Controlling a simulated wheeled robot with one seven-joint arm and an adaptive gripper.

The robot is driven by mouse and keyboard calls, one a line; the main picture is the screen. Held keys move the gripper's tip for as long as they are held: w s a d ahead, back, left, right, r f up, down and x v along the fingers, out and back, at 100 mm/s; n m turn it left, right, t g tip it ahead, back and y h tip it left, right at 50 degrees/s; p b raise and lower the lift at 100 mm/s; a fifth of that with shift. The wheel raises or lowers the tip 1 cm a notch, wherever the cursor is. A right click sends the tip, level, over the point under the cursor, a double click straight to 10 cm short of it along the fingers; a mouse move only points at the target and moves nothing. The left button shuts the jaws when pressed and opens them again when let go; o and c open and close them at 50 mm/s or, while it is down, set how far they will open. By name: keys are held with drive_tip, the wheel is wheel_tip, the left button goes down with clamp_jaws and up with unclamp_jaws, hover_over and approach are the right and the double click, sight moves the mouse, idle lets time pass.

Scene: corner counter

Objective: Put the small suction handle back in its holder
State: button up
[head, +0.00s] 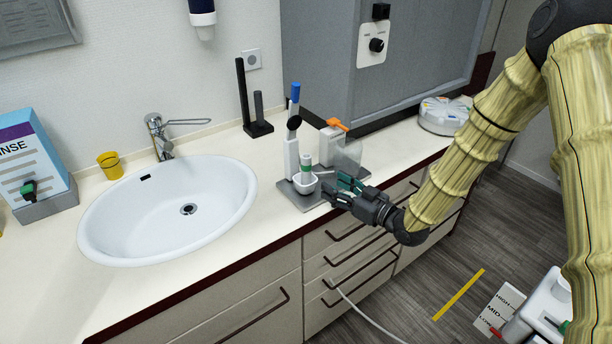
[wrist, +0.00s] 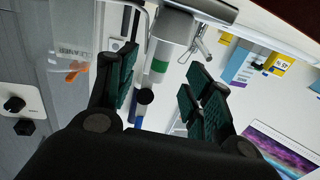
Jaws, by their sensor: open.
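A white cylinder with a green band (head: 306,168) stands in a small white cup (head: 305,184) on a grey plate; it may be the small suction handle, but I cannot tell for certain. My gripper (head: 335,186) is open just right of the cup, fingers toward it. In the wrist view the fingers (wrist: 158,90) are spread with nothing held. The green-banded cylinder (wrist: 163,52) shows beyond them, nearer the left finger. A white stand with a black round part (head: 293,123) and blue top is behind the cup. I cannot identify the holder for certain.
A clear, orange-topped cleaner bottle (head: 346,155) stands close behind my gripper. A black two-post stand (head: 255,115) is farther back. The sink (head: 165,212) lies left. A white hose (head: 365,318) hangs before the drawers. Counter between sink and plate is clear.

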sight(310, 172)
drive_tip(key=x, duration=0.2)
drive_tip(key=r+p+x, duration=0.1)
drive_tip(key=x, duration=0.1)
drive_tip(key=shift+w+a, duration=0.15)
drive_tip(key=shift+a, duration=0.05)
drive_tip(key=shift+p+x, duration=1.8)
drive_tip(key=shift+x, duration=1.45)
drive_tip(key=shift+a+f, duration=0.1)
drive_tip(key=shift+a, duration=0.05)
clamp_jaws()
